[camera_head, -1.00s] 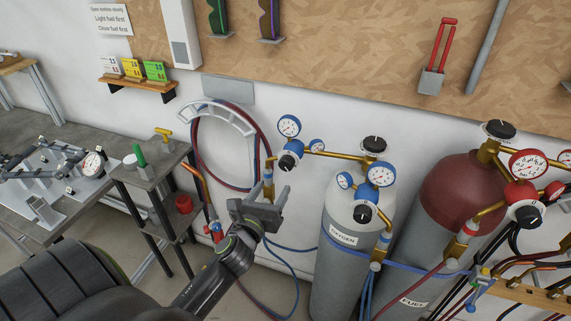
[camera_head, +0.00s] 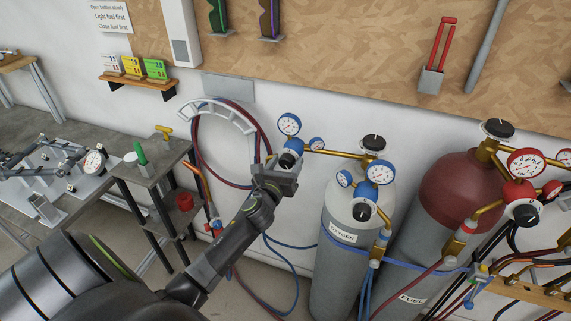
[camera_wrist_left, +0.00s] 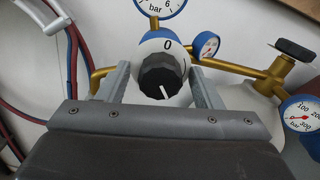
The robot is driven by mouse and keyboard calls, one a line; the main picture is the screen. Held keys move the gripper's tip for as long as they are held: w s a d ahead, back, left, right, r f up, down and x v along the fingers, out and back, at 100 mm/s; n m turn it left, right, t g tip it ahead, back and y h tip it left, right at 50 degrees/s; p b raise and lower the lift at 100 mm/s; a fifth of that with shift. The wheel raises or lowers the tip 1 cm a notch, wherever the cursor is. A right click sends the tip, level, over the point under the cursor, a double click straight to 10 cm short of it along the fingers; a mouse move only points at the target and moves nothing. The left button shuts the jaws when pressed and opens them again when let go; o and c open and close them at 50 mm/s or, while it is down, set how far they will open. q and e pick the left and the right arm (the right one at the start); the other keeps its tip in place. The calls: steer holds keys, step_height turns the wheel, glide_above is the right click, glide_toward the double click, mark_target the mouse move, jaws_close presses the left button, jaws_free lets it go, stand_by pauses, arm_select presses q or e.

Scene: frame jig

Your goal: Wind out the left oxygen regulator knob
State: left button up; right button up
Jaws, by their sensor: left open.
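The left oxygen regulator (camera_head: 291,158) is blue, with a round gauge (camera_head: 289,124) on top and a brass pipe running right to the oxygen cylinder (camera_head: 340,270). Its black knob (camera_wrist_left: 163,77) shows in the left wrist view under a white collar marked 0, with a white pointer line aimed downward. My left gripper (camera_head: 282,165) is at this regulator. In the left wrist view its two fingers (camera_wrist_left: 160,88) are open, one on each side of the knob, with a gap visible at both sides. In the head view the gripper partly hides the knob. My right gripper is not in view.
A second blue oxygen regulator (camera_head: 378,173) with its own black knob stands just right. The red fuel cylinder (camera_head: 460,185) is further right. A hose coil (camera_head: 197,150) hangs on the wall behind, left of the gripper. A workbench (camera_head: 60,185) is at left.

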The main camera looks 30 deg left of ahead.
arm_select(q)
steer(key=c, duration=1)
